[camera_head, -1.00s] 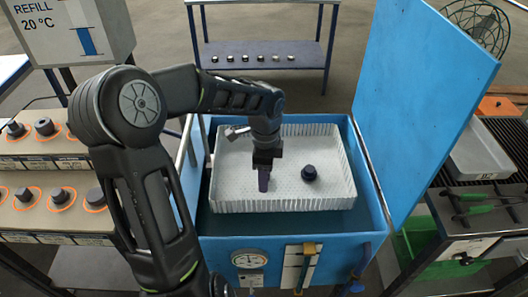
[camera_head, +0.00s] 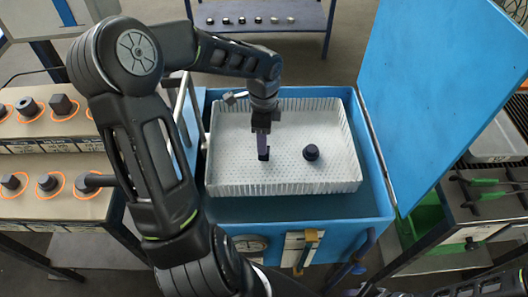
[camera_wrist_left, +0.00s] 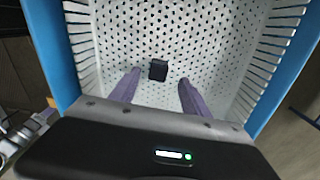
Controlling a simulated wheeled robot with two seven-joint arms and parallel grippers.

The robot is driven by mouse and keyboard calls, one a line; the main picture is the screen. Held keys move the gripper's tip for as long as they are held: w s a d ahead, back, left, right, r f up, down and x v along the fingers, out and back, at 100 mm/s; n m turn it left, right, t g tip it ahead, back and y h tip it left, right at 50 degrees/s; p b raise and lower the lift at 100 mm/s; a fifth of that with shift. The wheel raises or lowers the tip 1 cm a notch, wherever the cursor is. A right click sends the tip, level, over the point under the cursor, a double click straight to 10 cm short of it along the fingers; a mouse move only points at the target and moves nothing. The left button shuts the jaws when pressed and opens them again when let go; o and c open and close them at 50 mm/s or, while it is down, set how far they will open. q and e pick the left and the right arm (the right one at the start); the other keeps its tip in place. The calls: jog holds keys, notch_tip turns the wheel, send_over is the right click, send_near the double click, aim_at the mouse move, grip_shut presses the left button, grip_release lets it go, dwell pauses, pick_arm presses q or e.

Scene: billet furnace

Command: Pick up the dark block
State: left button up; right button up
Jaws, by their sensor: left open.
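A small dark block (camera_head: 264,154) lies on the floor of the white perforated basket (camera_head: 232,172), just below my left gripper (camera_head: 262,147). In the left wrist view the dark block (camera_wrist_left: 158,70) shows between and a little beyond the two purple fingertips (camera_wrist_left: 158,88). The fingers are open, with clear gaps to the block on both sides. A second dark piece (camera_head: 311,152), rounder with a knob-like top, sits in the basket to the right. It does not show in the wrist view. My right gripper is not in view.
The basket sits inside a blue box (camera_head: 225,207) with its blue lid (camera_head: 430,100) raised at the right. A stand at the left holds several dark pieces on orange rings (camera_head: 60,105). A bench behind bears several small parts (camera_head: 258,20).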

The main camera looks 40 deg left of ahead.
pick_arm(q)
jog(key=shift+f, duration=0.2)
jog(key=f, duration=0.5)
jog(key=shift+d, duration=0.2)
jog(key=shift+c, duration=0.5)
grip_shut()
dwell(0.4)
